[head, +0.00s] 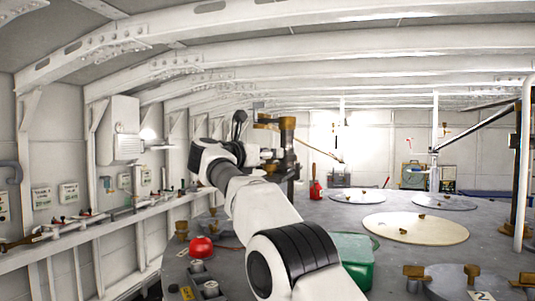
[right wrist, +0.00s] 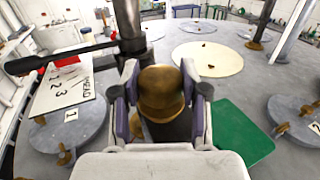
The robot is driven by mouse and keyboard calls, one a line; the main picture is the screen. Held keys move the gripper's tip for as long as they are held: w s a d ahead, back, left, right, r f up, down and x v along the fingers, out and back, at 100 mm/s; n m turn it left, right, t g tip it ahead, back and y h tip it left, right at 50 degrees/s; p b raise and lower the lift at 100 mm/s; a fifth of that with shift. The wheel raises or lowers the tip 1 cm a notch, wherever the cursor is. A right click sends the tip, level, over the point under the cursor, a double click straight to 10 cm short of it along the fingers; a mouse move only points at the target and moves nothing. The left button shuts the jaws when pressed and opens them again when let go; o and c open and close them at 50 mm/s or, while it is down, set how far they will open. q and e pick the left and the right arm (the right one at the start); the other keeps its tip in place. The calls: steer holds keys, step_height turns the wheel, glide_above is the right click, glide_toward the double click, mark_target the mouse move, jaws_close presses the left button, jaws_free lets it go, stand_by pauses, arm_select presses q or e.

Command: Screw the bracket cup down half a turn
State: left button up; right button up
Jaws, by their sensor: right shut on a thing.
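The bracket cup (right wrist: 160,92) is a rounded brass piece with a collar below its top, seen from above in the right wrist view. My right gripper (right wrist: 159,74) is shut on it, with one finger on each side. The cup's underside and what it sits on are hidden by the gripper. In the head view my right gripper (head: 270,156) is beside a dark post with a brass top (head: 287,123); I cannot pick out the cup there. My left gripper is in neither view.
In the right wrist view a black lever (right wrist: 60,58) reaches left from the dark post (right wrist: 130,28), above a numbered plate (right wrist: 62,92). A green box (right wrist: 243,135) lies to the right. Low round hatches, one a cream disc (head: 416,228), sit on the grey deck.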

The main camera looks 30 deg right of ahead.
steer(key=shift+r, duration=0.15)
steer(key=o, duration=1)
steer(key=shift+o, duration=0.8)
steer(key=shift+d, duration=0.2)
steer(key=shift+w+d+f, duration=0.15)
steer(key=shift+d+f, duration=0.05)
steer(key=shift+f, duration=0.05)
steer(key=v, duration=1.2)
steer(key=shift+w, duration=0.1)
